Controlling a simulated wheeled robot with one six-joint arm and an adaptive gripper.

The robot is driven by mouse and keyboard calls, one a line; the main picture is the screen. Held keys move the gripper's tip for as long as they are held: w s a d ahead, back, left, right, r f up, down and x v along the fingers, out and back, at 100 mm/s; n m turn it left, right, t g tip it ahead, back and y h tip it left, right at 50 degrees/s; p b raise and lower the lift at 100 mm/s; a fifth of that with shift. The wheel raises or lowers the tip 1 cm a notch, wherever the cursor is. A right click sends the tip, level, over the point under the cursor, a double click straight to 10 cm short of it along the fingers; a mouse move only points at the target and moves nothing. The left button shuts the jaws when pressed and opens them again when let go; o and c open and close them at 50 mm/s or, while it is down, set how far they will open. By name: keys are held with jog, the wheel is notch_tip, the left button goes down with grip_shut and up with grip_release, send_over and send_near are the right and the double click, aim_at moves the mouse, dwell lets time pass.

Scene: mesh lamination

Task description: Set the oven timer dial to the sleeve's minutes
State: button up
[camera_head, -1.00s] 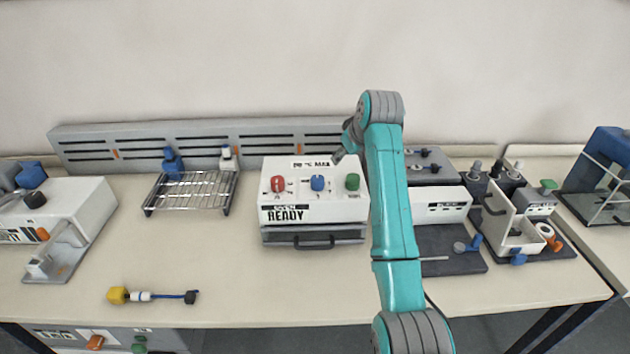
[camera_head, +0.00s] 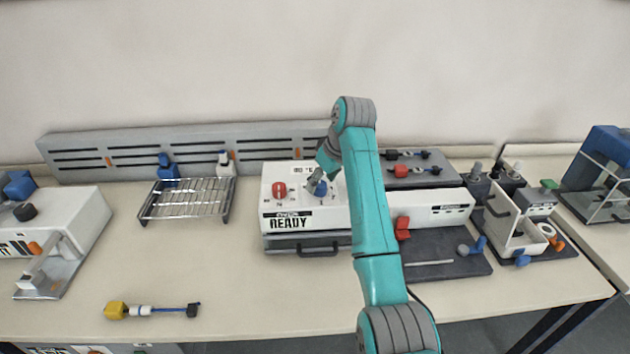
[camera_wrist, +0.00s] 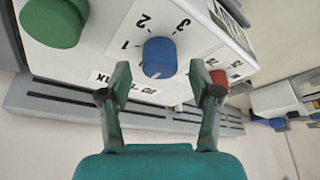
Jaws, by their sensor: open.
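The white oven box (camera_head: 290,237) reads READY on its front and carries a red dial (camera_head: 279,190) and a blue dial (camera_head: 320,192) on top. In the wrist view the blue dial (camera_wrist: 159,57) has the numbers 1, 2 and 3 around it and a pale mark on its lower rim. A green knob (camera_wrist: 54,22) and the red dial (camera_wrist: 219,82) flank it. My gripper (camera_wrist: 161,72) is open, its fingertips appearing on either side of the blue dial; contact cannot be told. In the head view my gripper (camera_head: 317,180) is over the blue dial, partly covering it.
A wire rack (camera_head: 187,199) stands left of the oven. A rod with a yellow end (camera_head: 115,311) lies at the front left; whether it is the sleeve is unclear. A red block (camera_head: 402,228) and a dark tray (camera_head: 440,265) are to the right. The table front is mostly clear.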

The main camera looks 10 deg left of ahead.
jog(key=shift+x, duration=0.95)
jog(key=c, duration=1.1)
jog(key=shift+c, duration=0.2)
